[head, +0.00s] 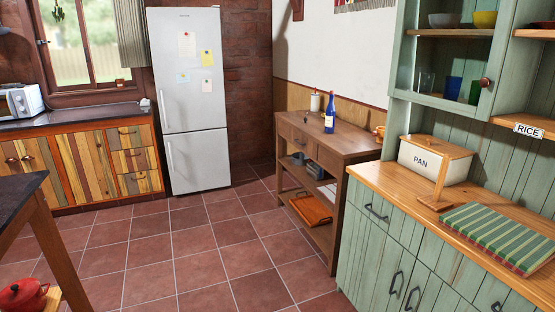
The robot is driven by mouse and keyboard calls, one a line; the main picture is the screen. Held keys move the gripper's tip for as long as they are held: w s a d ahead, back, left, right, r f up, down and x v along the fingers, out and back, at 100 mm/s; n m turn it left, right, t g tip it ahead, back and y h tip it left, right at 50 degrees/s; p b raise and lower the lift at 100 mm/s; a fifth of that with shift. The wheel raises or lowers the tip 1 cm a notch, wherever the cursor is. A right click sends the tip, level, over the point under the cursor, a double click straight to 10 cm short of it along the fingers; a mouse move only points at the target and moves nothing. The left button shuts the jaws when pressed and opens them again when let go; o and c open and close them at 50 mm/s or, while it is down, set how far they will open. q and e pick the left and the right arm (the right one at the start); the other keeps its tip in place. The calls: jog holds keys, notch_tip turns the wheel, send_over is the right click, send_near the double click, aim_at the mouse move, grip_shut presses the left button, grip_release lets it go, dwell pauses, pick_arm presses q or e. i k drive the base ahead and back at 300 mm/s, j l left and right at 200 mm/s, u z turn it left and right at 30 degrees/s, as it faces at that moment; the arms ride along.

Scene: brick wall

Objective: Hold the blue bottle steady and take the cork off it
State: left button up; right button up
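The blue bottle (330,113) stands upright on the wooden side table (318,137) against the back wall, at some distance from me. It has a pale label on its front. Its neck top is too small to make out a cork. Neither of my grippers is in the head view.
A white canister (315,102) stands left of the bottle. A white fridge (192,95) is at the back. The green cabinet (370,240) with a bread box (433,160) is at right. A dark-topped table (22,192) is at near left. The tiled floor (215,245) between is clear.

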aim_at(331, 110)
jog(key=i+u, duration=0.2)
jog(key=i, duration=1.75)
